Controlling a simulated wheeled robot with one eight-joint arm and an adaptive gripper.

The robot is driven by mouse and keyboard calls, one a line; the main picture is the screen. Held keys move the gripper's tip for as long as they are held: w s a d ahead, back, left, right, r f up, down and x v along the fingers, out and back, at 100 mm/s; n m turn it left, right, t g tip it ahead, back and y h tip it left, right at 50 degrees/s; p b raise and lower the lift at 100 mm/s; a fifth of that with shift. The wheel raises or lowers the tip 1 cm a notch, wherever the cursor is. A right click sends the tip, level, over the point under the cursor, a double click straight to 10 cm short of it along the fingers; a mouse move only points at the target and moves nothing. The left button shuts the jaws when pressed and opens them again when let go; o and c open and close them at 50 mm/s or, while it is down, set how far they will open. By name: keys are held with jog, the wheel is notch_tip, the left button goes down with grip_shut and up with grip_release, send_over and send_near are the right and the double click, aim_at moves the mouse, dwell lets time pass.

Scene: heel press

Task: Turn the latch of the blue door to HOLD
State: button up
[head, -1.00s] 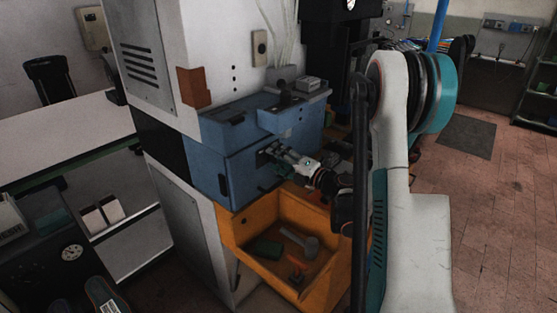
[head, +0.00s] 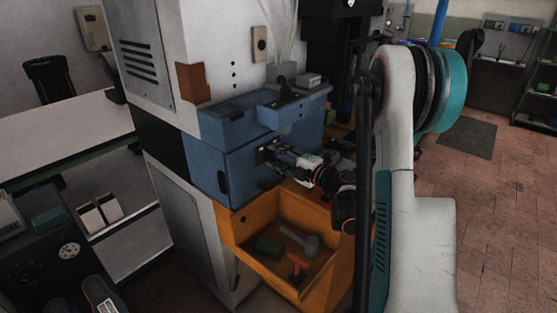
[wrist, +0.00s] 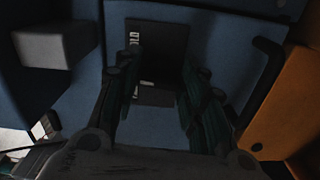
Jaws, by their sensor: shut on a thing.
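The blue door (head: 238,172) is on the front of the press and looks closed in the head view. It fills much of the wrist view (wrist: 218,40). A dark plate (wrist: 155,97) on it carries white lettering, partly covered; "OLD" is readable beside one finger. My gripper (head: 267,153) is at the door face in the head view. In the wrist view its two fingers (wrist: 160,68) reach over the plate, shut on the latch. The latch is dark against the plate and mostly hidden, so its exact angle cannot be told.
An orange bin (head: 240,233) below the door holds a mallet (head: 300,240), a green block (head: 268,245) and an orange-red item (head: 297,264). A black bar handle (wrist: 262,82) stands out near my fingers. A grey block (wrist: 48,46) projects on the other side.

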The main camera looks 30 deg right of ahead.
jog(key=m, duration=0.2)
jog(key=m+b, duration=0.1)
jog(key=shift+f+m, duration=0.2)
jog(key=shift+m, duration=0.2)
jog(key=shift+m+b, duration=0.65)
jog(key=shift+m, duration=1.15)
jog(key=o, duration=1.1)
jog(key=shift+c, duration=0.2)
jog(key=v, duration=1.2)
jog(key=shift+r, duration=0.1)
